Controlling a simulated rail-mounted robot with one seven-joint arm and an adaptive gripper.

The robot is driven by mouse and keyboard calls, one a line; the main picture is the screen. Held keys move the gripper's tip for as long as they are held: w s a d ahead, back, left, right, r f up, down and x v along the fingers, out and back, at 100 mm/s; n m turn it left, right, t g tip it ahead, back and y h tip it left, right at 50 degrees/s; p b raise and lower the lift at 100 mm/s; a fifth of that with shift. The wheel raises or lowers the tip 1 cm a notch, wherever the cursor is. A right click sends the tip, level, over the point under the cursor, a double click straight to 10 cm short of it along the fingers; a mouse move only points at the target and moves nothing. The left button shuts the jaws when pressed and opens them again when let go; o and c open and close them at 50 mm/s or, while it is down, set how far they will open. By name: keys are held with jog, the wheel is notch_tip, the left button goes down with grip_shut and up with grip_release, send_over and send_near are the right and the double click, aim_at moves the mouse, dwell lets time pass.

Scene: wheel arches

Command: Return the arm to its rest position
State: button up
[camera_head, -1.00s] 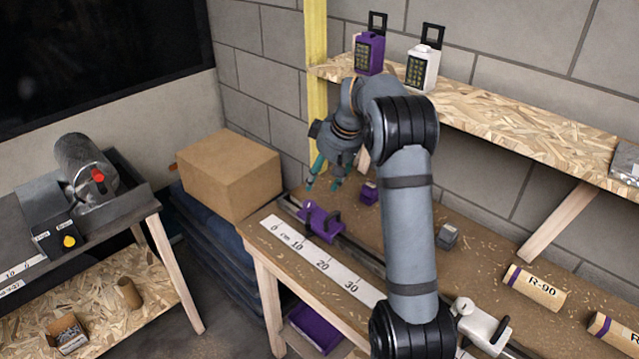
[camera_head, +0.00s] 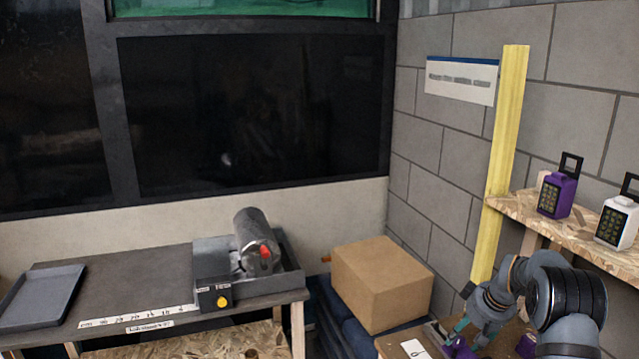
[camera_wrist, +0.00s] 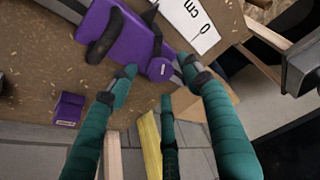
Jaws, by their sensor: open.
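My gripper (camera_head: 462,328) is at the lower right of the head view, low over the left end of the workbench (camera_head: 408,343). In the wrist view its teal fingers (camera_wrist: 157,68) are spread apart with nothing gripped between them. A purple clamp-like fixture (camera_wrist: 118,35) with a dark handle lies just beyond the fingertips. Its round purple knob (camera_wrist: 160,69) shows between the fingers; I cannot tell whether they touch it. The fixture also shows partly in the head view (camera_head: 459,350). Most of my arm is cut off by the picture's edge.
A small purple block (camera_wrist: 69,108) lies on the bench near the fixture. A cardboard box (camera_head: 382,285) stands left of the bench. A shelf (camera_head: 520,208) holds a purple lantern-like device (camera_head: 557,195) and a white one (camera_head: 616,222).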

jog(key=shift+x, duration=0.95)
jog(key=shift+r, duration=0.1)
